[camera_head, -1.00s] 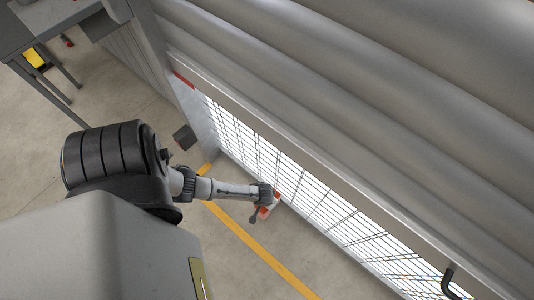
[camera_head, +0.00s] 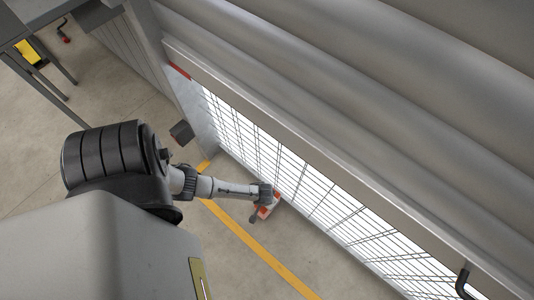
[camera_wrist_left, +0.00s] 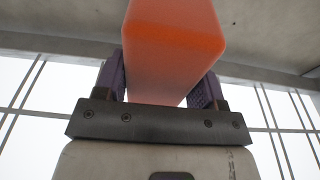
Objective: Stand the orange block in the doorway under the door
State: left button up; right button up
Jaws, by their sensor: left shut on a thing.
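The orange block (camera_wrist_left: 172,45) is held upright between the two jaws of my left gripper (camera_wrist_left: 162,85) in the left wrist view. In the head view the left gripper (camera_head: 268,203) is low near the floor, beside the doorway, with bits of orange (camera_head: 263,211) showing around it. The large grey ribbed door (camera_head: 350,105) hangs above, its lower edge (camera_head: 315,160) running diagonally. The doorway with a bright wire grid (camera_head: 300,180) shows below that edge. I cannot tell whether the block touches the floor. My right gripper is not in view.
A yellow line (camera_head: 245,238) runs along the floor beside the doorway. A dark box (camera_head: 181,132) is at the doorway's left side post. A grey table (camera_head: 30,20) stands at top left. A black handle (camera_head: 463,283) shows at lower right. The floor beside the line is clear.

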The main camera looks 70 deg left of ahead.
pick_arm(q)
jog(key=o, duration=1.2)
jog(key=r+p, duration=0.2)
jog(key=r, duration=0.1)
jog(key=s+r+p, duration=0.1)
jog(key=r+p, duration=0.2)
jog(key=r, duration=0.1)
jog(key=r+p, duration=0.3)
jog(key=shift+s+d+r, duration=0.15)
jog(key=shift+s+d, duration=0.05)
jog(key=shift+d, duration=0.15)
jog(key=d+r+m+t+h+p, duration=0.15)
jog(key=d+r, duration=0.25)
jog(key=r, duration=0.4)
jog(key=d+r+m+g+y, duration=0.1)
jog(key=d+r+m, duration=0.25)
jog(key=r, duration=0.35)
jog(key=s+d+r+m+t, duration=0.1)
jog(key=s+r+m, duration=0.1)
jog(key=r, duration=1.5)
jog(key=shift+s+m, duration=0.4)
jog(key=shift+s, duration=0.3)
jog(key=shift+t+h, duration=0.25)
